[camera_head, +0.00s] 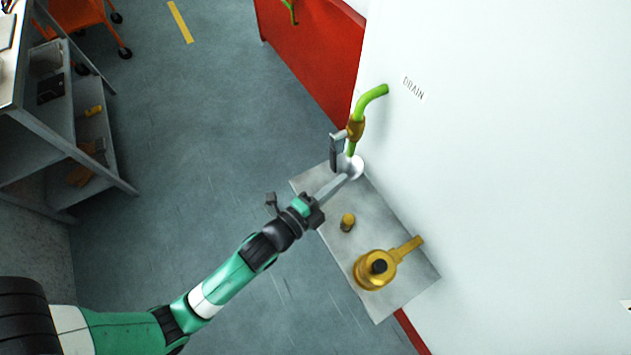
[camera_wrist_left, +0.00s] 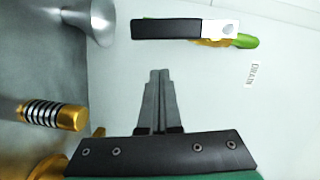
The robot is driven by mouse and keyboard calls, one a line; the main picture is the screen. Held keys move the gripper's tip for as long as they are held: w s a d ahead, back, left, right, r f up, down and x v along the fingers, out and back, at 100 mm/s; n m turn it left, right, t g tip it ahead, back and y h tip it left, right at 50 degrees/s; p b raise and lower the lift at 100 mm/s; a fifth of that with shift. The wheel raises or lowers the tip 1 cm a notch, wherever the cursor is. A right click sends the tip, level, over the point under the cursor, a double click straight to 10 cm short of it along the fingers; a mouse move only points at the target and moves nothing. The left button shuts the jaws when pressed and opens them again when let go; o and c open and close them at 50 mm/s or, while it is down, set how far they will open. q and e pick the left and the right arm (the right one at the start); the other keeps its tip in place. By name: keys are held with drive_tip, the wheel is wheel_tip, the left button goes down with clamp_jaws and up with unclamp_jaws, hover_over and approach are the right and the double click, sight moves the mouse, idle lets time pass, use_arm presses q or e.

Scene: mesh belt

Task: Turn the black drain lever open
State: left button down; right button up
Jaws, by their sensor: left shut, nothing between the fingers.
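The black drain lever (camera_head: 333,155) is on a brass valve (camera_head: 355,128) on a green pipe (camera_head: 371,97) by the white wall. In the left wrist view the lever (camera_wrist_left: 166,28) lies level across the top, with its silver end (camera_wrist_left: 221,28) at the valve. A printed DRAIN label (camera_head: 414,89) is on the wall. My left gripper (camera_head: 345,176) is shut and empty, just below the lever in the head view. In the wrist view its fingertips (camera_wrist_left: 159,76) point at the lever, with a gap between. My right gripper is not in view.
A metal shelf (camera_head: 408,297) below the valve holds a small brass fitting (camera_head: 347,222) and a larger brass piece (camera_head: 376,269). A silver funnel (camera_wrist_left: 92,18) sits close to my left fingers.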

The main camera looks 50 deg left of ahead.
use_arm(q)
drive_tip(key=s+d, duration=0.1)
drive_tip(key=s, duration=0.9)
drive_tip(key=shift+r+b, duration=0.2)
drive_tip(key=shift+b, duration=0.2)
